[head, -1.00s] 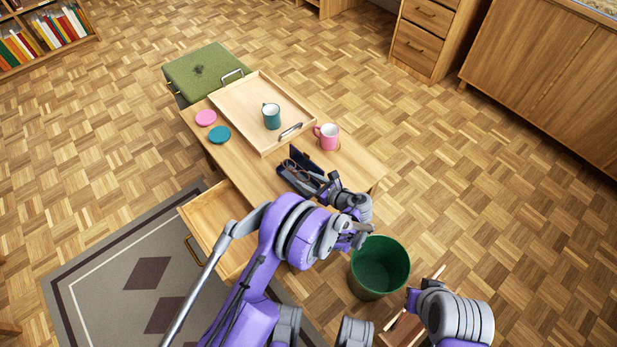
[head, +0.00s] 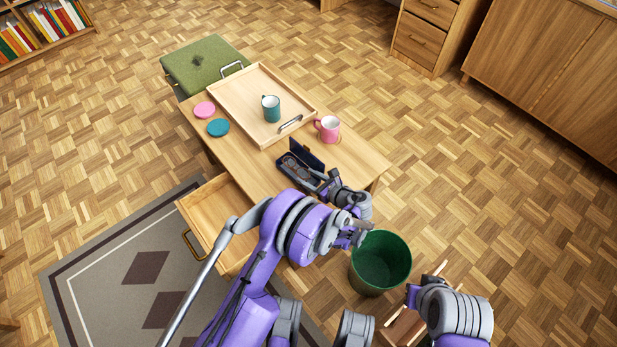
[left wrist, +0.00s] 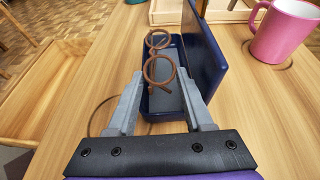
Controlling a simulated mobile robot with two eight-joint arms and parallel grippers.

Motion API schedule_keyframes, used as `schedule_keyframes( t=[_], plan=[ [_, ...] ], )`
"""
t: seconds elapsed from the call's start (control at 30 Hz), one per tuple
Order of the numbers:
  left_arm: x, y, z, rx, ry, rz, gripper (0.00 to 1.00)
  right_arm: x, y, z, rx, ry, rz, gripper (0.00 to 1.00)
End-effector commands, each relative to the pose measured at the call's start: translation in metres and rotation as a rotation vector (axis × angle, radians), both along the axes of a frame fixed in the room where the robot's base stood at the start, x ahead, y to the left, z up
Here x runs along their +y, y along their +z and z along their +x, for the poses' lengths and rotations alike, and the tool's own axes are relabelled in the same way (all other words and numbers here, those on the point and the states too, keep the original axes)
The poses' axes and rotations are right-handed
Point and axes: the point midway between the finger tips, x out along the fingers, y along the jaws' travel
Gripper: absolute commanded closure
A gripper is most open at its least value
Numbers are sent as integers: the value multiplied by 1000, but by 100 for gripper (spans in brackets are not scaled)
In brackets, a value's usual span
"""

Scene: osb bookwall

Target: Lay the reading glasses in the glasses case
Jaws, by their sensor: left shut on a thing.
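The dark blue glasses case (head: 283,163) lies open on the wooden table, its lid (head: 306,153) standing up on the far right side. It also shows in the left wrist view (left wrist: 205,62). The brown round-lensed reading glasses (left wrist: 159,70) are over the open case, between the fingers of my left gripper (left wrist: 160,85). My left gripper is shut on them; the exact contact is hard to see. Whether the glasses touch the case floor I cannot tell. My right arm is at the lower right of the head view, and its finger state is unclear.
A wooden tray (head: 238,97) with a teal mug (head: 271,108) is behind the case. A pink mug (head: 327,128) stands near the case lid. Pink (head: 204,109) and teal (head: 218,127) coasters lie left. A drawer (head: 222,205) is open; a green bin (head: 380,262) stands at right.

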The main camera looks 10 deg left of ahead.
Motion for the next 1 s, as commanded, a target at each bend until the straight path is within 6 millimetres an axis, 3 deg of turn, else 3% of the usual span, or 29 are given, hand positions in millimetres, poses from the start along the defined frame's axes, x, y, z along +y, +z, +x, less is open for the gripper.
schedule_keyframes(
  t=[0.47,0.5,0.63,0.67,1.0],
  plan=[
    [0,0,0,0,0,0,100,0,-4,1,1,0,0,100],
    [0,0,0,0,0,0,41,0,-4,1,1,0,0,100],
    [0,0,0,0,0,0,18,0,-4,1,1,0,0,100],
    [0,0,0,0,0,0,14,0,-4,1,1,0,0,100],
    [0,1,0,0,-1,0,14,0,-3,1,1,0,0,100]
  ],
)
